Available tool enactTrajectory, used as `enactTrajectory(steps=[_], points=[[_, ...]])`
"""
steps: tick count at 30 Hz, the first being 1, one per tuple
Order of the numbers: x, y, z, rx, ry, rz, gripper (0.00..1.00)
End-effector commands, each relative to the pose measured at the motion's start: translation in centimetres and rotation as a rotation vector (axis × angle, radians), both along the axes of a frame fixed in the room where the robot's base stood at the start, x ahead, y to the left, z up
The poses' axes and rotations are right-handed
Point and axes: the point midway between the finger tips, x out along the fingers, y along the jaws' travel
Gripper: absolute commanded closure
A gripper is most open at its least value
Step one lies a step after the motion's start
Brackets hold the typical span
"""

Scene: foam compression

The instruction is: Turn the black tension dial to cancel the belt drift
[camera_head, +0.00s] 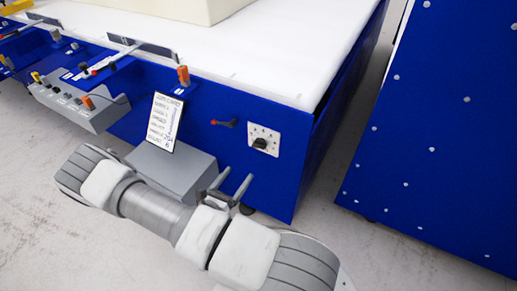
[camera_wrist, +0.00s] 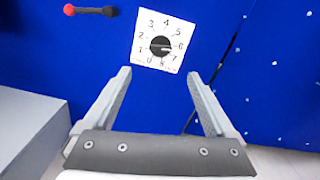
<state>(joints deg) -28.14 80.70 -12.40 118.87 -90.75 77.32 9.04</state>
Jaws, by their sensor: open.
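The black tension dial (camera_head: 260,143) sits on a white square plate (camera_head: 271,134) on the blue side panel near its right corner. In the wrist view the dial (camera_wrist: 160,47) shows on its plate (camera_wrist: 145,60) with numbers around it, and its light pointer mark looks turned toward the right, near the 6. My gripper (camera_wrist: 160,75) is open and empty. Its two fingers are spread apart below the dial in the wrist view, and they do not touch it. In the head view my gripper (camera_head: 237,183) is in front of the panel, below and left of the dial.
A red-tipped black lever (camera_head: 224,123) is left of the dial. A grey box (camera_head: 172,165) with a screen (camera_head: 164,122) of text stands further left. A grey button box (camera_head: 80,103) hangs at far left. A separate blue panel (camera_head: 440,130) stands at right, across a gap.

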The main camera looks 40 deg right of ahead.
Motion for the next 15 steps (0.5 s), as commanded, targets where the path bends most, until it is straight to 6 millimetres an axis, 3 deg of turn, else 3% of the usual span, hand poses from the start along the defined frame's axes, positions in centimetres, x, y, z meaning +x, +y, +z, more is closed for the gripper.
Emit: enactTrajectory(steps=[15], points=[[4.1, -10.4, -0.2, 0.0, -0.002, -0.006, 0.1]])
